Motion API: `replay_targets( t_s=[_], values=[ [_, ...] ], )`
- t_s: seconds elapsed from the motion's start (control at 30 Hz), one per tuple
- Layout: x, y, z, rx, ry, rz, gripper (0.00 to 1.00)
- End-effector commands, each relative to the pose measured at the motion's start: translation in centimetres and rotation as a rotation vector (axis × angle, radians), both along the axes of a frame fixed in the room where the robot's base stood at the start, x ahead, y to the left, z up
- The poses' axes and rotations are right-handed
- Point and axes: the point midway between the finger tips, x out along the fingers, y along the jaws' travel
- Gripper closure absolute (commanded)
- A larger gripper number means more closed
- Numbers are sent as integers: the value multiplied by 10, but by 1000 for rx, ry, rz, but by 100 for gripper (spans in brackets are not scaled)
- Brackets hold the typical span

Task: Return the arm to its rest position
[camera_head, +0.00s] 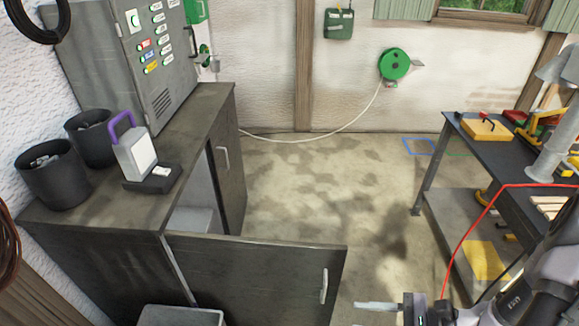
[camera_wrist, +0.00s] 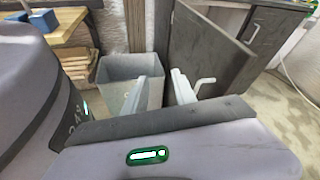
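My arm (camera_head: 515,305) reaches in from the lower right of the head view. My gripper (camera_head: 377,306) is at its end, low over the floor and right of the open cabinet door (camera_head: 255,280). In the wrist view the two pale fingers of my gripper (camera_wrist: 160,88) stand apart with a gap between them, and nothing is seen held. A light bent piece shows beside the right finger; I cannot tell whether it is the door handle. The cabinet door (camera_wrist: 208,48) stands open behind the fingers. In the head view its handle (camera_head: 324,285) is left of my gripper, apart from it.
A grey bin (camera_head: 180,316) stands by the cabinet (camera_head: 100,235). Two black pots (camera_head: 52,180) and a purple-handled lamp (camera_head: 134,150) stand on the cabinet. A dark workbench (camera_head: 480,150) is at right, with a red cable (camera_head: 465,240) near my arm. The middle floor is clear.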

Motion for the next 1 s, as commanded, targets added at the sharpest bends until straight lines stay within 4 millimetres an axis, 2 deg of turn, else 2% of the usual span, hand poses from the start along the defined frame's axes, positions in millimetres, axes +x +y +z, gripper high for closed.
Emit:
replay_targets(
  t_s=[0.03, 0.1, 0.23, 0.33, 0.5, 0.6, 0.7, 1.0],
  values=[
    [0, 12, 21, -124, -31, 136, 68],
    [-5, 27, 48, -305, -72, 309, 68],
    [-19, 52, 94, -658, -205, 561, 68],
    [-29, 66, 128, -929, -365, 677, 68],
    [-43, 82, 177, -1258, -662, 713, 68],
    [-48, 86, 194, -1347, -776, 692, 68],
    [-50, 88, 202, -1380, -823, 679, 68],
    [-50, 88, 203, -1382, -824, 676, 68]
  ],
)
